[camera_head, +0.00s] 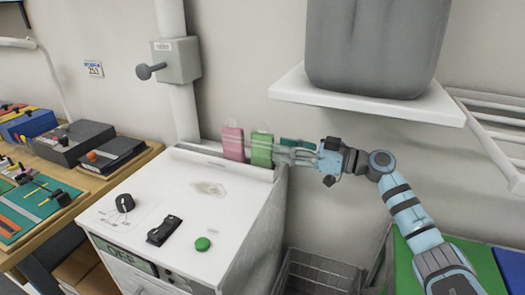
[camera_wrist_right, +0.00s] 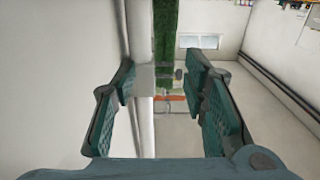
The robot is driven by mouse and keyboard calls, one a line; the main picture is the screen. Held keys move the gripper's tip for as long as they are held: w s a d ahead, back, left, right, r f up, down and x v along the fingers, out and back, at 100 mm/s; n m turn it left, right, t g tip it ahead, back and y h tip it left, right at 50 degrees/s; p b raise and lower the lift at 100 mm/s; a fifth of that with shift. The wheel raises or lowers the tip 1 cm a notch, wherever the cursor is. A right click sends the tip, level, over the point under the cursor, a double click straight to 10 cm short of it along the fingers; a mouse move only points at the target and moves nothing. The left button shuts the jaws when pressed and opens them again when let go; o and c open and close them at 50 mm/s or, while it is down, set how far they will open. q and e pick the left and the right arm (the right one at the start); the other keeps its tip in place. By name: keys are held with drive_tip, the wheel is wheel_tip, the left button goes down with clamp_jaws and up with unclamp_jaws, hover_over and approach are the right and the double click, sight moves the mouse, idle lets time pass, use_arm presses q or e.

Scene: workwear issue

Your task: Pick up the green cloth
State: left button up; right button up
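The green cloth (camera_head: 262,150) hangs upright at the back edge of the white cabinet, just right of a pink cloth (camera_head: 233,144). My right gripper (camera_head: 283,152) reaches in from the right, its fingertips close to the right side of the green cloth. In the right wrist view the gripper (camera_wrist_right: 165,100) is open, with a clear gap between its teal finger pads. A dark green strip (camera_wrist_right: 165,35), probably the cloth seen edge-on, shows beyond that gap. I cannot tell whether a finger touches it. My left gripper is not in view.
The white cabinet (camera_head: 190,200) carries a black knob, a switch and a green button. A white shelf (camera_head: 365,98) with a grey bin (camera_head: 375,45) is above my right arm. A wire basket (camera_head: 315,272) stands below. A wooden bench (camera_head: 120,172) is at left.

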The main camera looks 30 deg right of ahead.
sight(263, 145)
drive_tip(key=p+x, duration=0.1)
drive_tip(key=x, duration=0.5)
drive_tip(key=shift+s+a, duration=0.15)
drive_tip(key=shift+a, duration=0.1)
drive_tip(key=shift+a+f, duration=0.15)
drive_tip(key=shift+f, duration=0.05)
clamp_jaws()
